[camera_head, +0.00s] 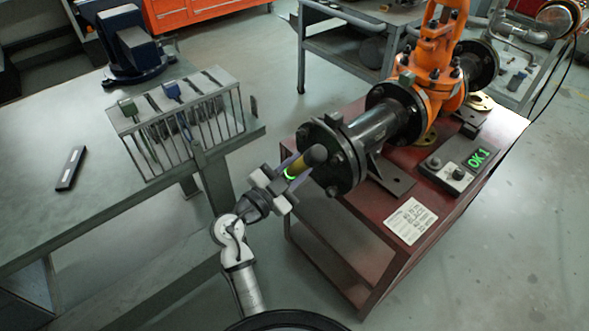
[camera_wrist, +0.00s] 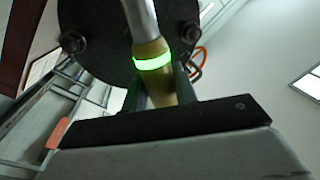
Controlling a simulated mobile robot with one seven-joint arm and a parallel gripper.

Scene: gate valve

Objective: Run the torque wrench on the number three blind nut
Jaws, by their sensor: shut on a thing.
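My gripper (camera_head: 272,187) is shut on the torque wrench (camera_head: 298,168), which has a yellowish handle, a dark rounded end and a glowing green ring. In the wrist view the wrench (camera_wrist: 152,62) stands between my fingers (camera_wrist: 160,92), its silver shaft running up out of the picture. The dark round blind flange (camera_head: 322,142) closes the near end of the pipe, right beside the wrench. Behind the wrench, the flange (camera_wrist: 105,30) shows a nut at left (camera_wrist: 73,42) and another at right (camera_wrist: 190,32). The wrench's working end is out of view or hidden; I cannot tell whether it touches a nut.
The pipe and orange valve (camera_head: 438,65) stand on a dark red bench (camera_head: 375,235). A box there has a green display (camera_head: 480,158) reading "OK 1". At left, a grey table (camera_head: 40,190) carries a tool rack (camera_head: 185,105), a blue vise (camera_head: 130,45) and a dark bar (camera_head: 71,168).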

